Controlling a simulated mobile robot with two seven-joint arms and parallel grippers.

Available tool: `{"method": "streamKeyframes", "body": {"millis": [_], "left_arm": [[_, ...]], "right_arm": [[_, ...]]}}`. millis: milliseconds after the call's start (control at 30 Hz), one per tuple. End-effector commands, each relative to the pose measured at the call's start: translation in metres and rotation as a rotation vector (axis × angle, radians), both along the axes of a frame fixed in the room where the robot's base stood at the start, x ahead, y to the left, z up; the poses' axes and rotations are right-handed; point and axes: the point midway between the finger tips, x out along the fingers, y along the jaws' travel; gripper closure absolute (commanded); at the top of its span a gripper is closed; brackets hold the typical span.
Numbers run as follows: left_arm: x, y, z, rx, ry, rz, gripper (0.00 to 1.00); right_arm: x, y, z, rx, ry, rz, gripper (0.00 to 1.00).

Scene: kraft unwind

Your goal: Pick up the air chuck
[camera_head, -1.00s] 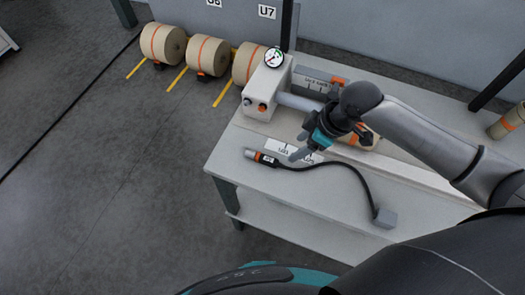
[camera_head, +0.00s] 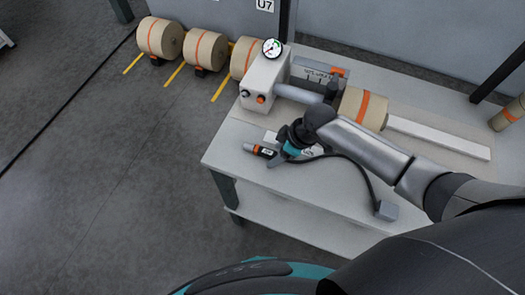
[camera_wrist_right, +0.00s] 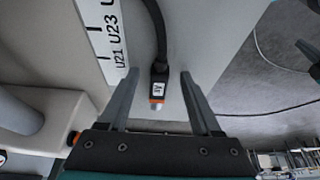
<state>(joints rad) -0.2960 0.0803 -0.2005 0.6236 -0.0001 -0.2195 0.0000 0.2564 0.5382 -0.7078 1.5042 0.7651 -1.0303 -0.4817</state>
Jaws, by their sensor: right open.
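The air chuck (camera_head: 262,152) is a short dark tool with an orange band and a light metal tip. It lies near the front left edge of the table (camera_head: 228,140), and a black hose runs from it to a grey block (camera_head: 385,211). My right gripper (camera_head: 275,161) is open and low beside the chuck, partly hiding its hose end. In the right wrist view, the air chuck (camera_wrist_right: 158,86) shows between the two spread fingers (camera_wrist_right: 160,74), with clear gaps on both sides. I cannot tell the remaining height. My left gripper is not in view.
A white machine block (camera_head: 264,84) with a gauge (camera_head: 272,48) stands behind the chuck, with a shaft carrying a kraft roll (camera_head: 362,108). A label strip (camera_head: 312,150) lies by my gripper. The table front is clear.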

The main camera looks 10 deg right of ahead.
Motion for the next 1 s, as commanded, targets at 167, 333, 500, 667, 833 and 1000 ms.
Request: {"method": "streamKeyframes", "body": {"millis": [167,333,500,667,833,1000], "left_arm": [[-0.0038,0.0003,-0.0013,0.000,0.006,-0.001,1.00],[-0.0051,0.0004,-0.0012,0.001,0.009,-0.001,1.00],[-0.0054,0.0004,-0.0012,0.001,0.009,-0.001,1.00],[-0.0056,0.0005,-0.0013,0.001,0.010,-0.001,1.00],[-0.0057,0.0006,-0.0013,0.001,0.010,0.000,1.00],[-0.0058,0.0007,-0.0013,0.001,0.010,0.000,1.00]], "right_arm": [[0.0012,0.0014,-0.0048,-0.001,-0.001,0.001,0.35],[0.0011,0.0013,-0.0043,-0.001,-0.001,0.000,0.37],[0.0010,0.0013,-0.0042,-0.001,-0.001,0.000,0.56],[0.0009,0.0012,-0.0041,-0.001,-0.001,0.000,0.74],[0.0009,0.0011,-0.0042,-0.001,0.000,0.000,0.94],[0.0008,0.0010,-0.0042,-0.001,0.000,0.000,1.00]]}}
